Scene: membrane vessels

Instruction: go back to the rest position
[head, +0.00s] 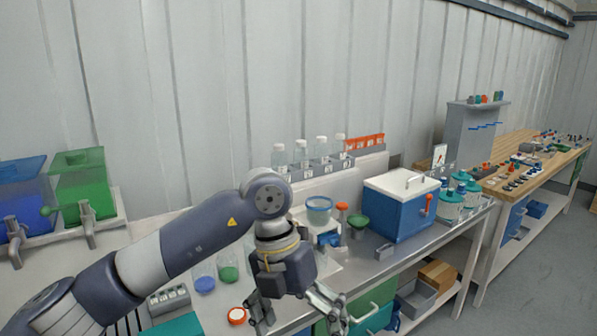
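My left arm comes in from the lower left and bends down over the front edge of the steel bench (330,262). My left gripper (300,318) points down with its two fingers spread apart. I see nothing held between the fingers, though the tips are close to the bottom edge of the picture. My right gripper is not in view.
Near the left gripper are an orange-rimmed lid (236,315) and a blue disc (205,285). A blue box with a white lid (400,205), teal-topped vessels (451,203) and bottles in a rack (322,150) stand farther back. Green (85,185) and blue tanks (22,195) stand left.

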